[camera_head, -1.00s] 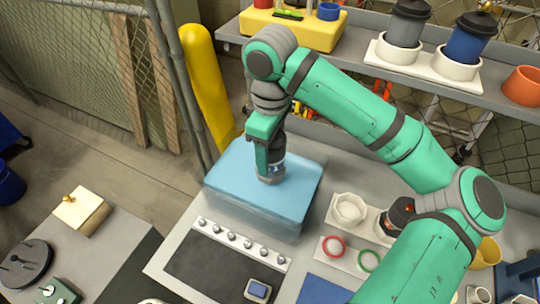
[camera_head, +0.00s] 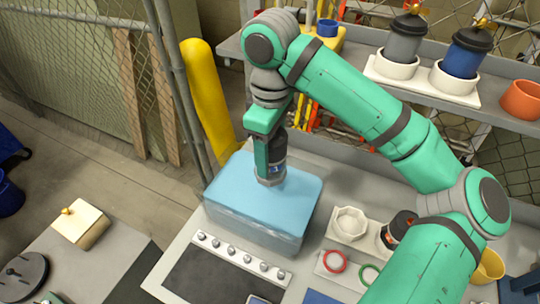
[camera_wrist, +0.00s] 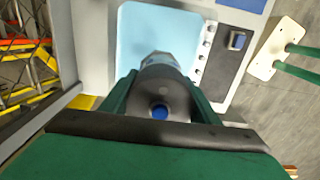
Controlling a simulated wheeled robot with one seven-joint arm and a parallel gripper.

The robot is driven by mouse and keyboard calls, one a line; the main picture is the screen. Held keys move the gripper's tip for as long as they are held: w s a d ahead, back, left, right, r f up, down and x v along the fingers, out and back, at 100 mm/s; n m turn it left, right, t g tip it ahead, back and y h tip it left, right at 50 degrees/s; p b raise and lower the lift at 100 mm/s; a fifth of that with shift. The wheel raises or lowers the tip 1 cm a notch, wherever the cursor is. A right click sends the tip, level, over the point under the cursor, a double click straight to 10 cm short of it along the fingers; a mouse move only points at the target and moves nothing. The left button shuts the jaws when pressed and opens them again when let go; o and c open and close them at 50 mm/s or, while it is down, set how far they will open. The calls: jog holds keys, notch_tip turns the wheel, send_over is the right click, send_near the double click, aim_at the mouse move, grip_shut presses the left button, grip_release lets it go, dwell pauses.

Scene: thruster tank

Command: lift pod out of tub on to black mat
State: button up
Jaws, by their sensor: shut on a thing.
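The pod (camera_head: 276,158), a dark upright cylinder with a grey lower end, is in my gripper (camera_head: 268,148) above the tub (camera_head: 255,237). The tub is clear-walled and filled with light blue water. The pod's lower end is at or just above the water surface; I cannot tell if it still touches. In the wrist view the pod (camera_wrist: 160,85) is between the two green fingers of my gripper (camera_wrist: 160,98), with a blue spot on its near end.
A strip of knobs (camera_head: 240,257) runs between tub and mat. White holders (camera_head: 350,223) and a red ring (camera_head: 334,262) lie right of the tub. A shelf behind bears a grey canister (camera_head: 403,45) and a blue canister (camera_head: 464,58). A yellow post (camera_head: 207,95) stands at back left.

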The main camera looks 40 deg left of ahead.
jog(key=shift+r, duration=4.05)
